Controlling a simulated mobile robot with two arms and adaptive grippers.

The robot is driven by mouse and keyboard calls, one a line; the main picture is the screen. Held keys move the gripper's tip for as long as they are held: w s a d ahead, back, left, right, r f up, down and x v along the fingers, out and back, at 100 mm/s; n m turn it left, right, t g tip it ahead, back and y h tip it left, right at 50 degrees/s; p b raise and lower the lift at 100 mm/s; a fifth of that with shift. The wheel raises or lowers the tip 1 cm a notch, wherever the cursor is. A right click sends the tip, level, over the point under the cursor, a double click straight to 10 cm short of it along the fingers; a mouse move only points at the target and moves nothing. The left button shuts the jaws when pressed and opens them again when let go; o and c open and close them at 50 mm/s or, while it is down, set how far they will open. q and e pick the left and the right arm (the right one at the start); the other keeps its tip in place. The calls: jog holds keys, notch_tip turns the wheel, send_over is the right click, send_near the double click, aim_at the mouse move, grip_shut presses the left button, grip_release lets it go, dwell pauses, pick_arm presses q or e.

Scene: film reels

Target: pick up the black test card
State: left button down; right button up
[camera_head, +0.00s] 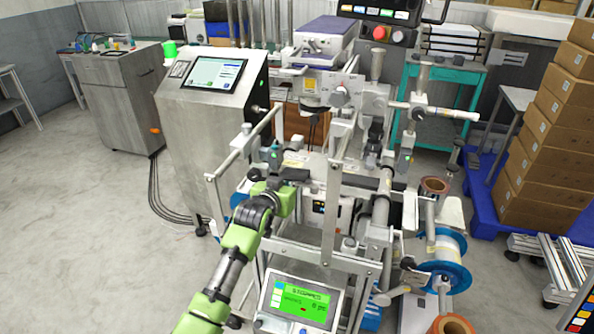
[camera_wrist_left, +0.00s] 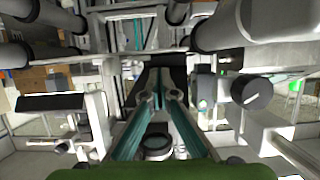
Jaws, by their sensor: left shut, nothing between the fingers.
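A black card with coloured squares (camera_head: 580,317), which looks like the test card, is at the bottom right corner of the head view, cut off by the frame edge. My left gripper (camera_head: 275,158) is over the printing machine, far to the left of that card, its fingers small and partly lost against the machine. In the left wrist view its teal fingers (camera_wrist_left: 157,92) meet at the tips, shut and empty, with a dark machine part behind them. I cannot make out the card in the wrist view. My right gripper is not in view.
The machine's metal frame (camera_head: 335,215) stands close around my left gripper. A green-screen display (camera_head: 301,298) is below it, and a blue-rimmed reel (camera_head: 445,262) is to the right. Cardboard boxes (camera_head: 545,150) are stacked at the right. Floor at the left is clear.

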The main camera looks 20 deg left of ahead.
pick_arm(q)
jog(key=shift+r+p, duration=0.45)
jog(key=shift+r, duration=0.35)
jog(key=shift+s, duration=0.4)
jog(key=v, duration=1.1)
jog(key=shift+f, duration=0.25)
